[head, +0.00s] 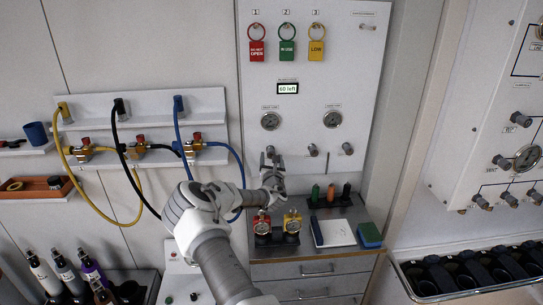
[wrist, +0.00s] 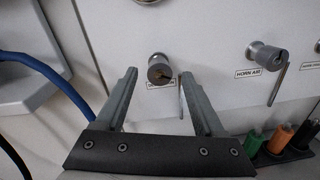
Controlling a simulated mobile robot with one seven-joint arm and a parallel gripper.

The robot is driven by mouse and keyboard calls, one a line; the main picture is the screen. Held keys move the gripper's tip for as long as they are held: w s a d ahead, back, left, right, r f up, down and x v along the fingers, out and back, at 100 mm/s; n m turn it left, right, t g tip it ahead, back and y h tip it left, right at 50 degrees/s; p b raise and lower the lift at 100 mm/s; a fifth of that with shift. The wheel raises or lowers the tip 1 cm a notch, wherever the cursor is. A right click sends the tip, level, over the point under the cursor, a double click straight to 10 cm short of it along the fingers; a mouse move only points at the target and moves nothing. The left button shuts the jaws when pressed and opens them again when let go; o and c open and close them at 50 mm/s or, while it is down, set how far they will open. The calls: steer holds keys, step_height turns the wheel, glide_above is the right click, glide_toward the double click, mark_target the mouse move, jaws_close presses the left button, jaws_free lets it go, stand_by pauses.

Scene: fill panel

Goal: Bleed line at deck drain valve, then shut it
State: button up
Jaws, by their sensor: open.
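My gripper (wrist: 159,76) is open and empty in the wrist view, its two fingers on either side of a grey round valve knob (wrist: 160,68). A thin lever (wrist: 181,98) hangs at this valve's right, close to the right finger. The valve's label is mostly hidden, so I cannot read whether it is the deck drain valve. In the head view my gripper (head: 271,161) is at the leftmost valve of the panel's lower row. A second valve (wrist: 266,57), labelled HORN AIR, stands to the right with its lever hanging down.
The white panel (head: 360,75) carries two gauges (head: 270,120), a "60 left" display (head: 288,88) and red (head: 257,50), green and yellow tags. Yellow, black and blue hoses (head: 238,175) hang at left.

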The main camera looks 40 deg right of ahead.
steer(key=shift+x, duration=0.85)
steer(key=shift+c, duration=0.2)
jaws_close()
